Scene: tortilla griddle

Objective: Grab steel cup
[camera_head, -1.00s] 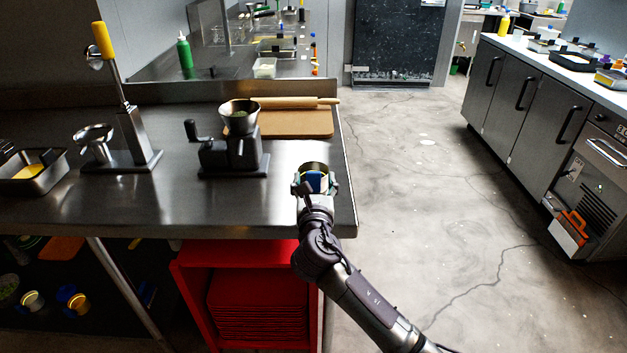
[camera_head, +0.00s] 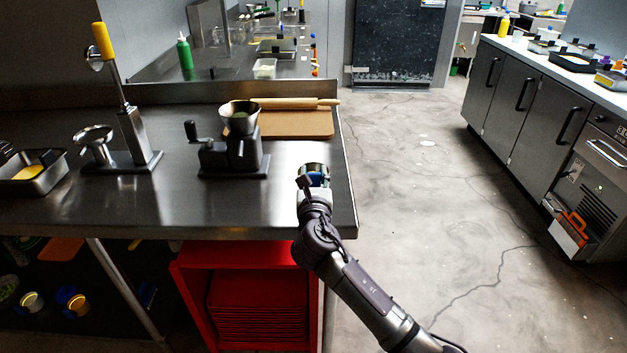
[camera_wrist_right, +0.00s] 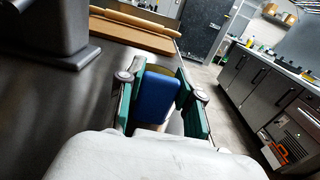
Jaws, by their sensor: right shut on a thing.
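The steel cup (camera_head: 315,168) is near the right end of the steel counter, with its round rim up and a blue patch on its side. My right gripper (camera_head: 313,182) is shut on it from the near side. In the right wrist view the cup's blue side (camera_wrist_right: 155,97) sits between the green-padded fingers of the right gripper (camera_wrist_right: 163,100). The cup's base is hidden behind the gripper, so I cannot tell whether it touches the counter. My left gripper is out of view.
A dark grinder (camera_head: 235,145) stands left of the cup. Behind are a brown board (camera_head: 290,122) and a rolling pin (camera_head: 285,103). A press with a yellow handle (camera_head: 103,40) stands farther left. The counter's right edge (camera_head: 350,190) is close, with open floor beyond.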

